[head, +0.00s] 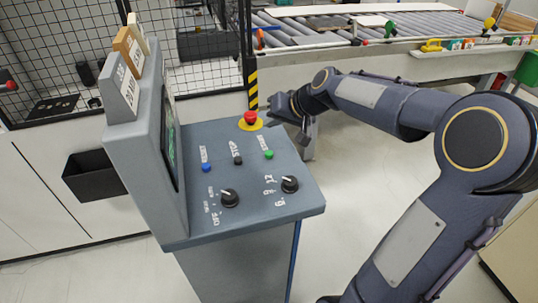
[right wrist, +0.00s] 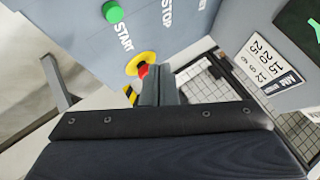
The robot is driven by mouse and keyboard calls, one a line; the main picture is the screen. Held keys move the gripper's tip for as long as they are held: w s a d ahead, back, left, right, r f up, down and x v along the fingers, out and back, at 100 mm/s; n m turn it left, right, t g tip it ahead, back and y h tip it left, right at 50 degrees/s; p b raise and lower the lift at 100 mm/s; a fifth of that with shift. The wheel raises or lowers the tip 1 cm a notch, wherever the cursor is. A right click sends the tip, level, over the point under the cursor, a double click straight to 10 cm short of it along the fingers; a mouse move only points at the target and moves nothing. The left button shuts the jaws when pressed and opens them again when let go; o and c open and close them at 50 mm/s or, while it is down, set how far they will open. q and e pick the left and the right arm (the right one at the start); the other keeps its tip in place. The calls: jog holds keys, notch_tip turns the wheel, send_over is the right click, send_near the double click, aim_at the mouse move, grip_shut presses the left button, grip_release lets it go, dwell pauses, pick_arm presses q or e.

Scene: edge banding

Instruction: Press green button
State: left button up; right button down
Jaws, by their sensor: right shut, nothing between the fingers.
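The green button (head: 269,154) is on the sloped grey panel of the control console (head: 240,215), toward its right side. In the right wrist view the green button (right wrist: 113,12) shows at the top, beside the word START. My right gripper (head: 275,108) is above the far right edge of the panel, close to the red emergency button (head: 250,117) and apart from the green button. In the right wrist view its fingers (right wrist: 159,82) are together with nothing between them, partly covering the red button. My left gripper is not in view.
The panel also carries a blue button (head: 206,167), a black button (head: 238,160) and two black knobs (head: 230,198). A screen housing (head: 145,150) rises on the left. A mesh fence (head: 60,50) and roller conveyor (head: 340,35) stand behind. Open floor lies right of the console.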

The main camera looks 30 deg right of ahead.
jog(key=b, duration=0.5)
send_over(272, 156)
notch_tip(272, 156, down, 6)
jog(key=shift+f, duration=0.25)
jog(key=shift+f+b, duration=0.3)
jog(key=shift+f, duration=0.15)
jog(key=shift+f, duration=0.1)
dwell(1.0)
jog(key=shift+f+b, duration=0.3)
jog(key=shift+b, duration=0.2)
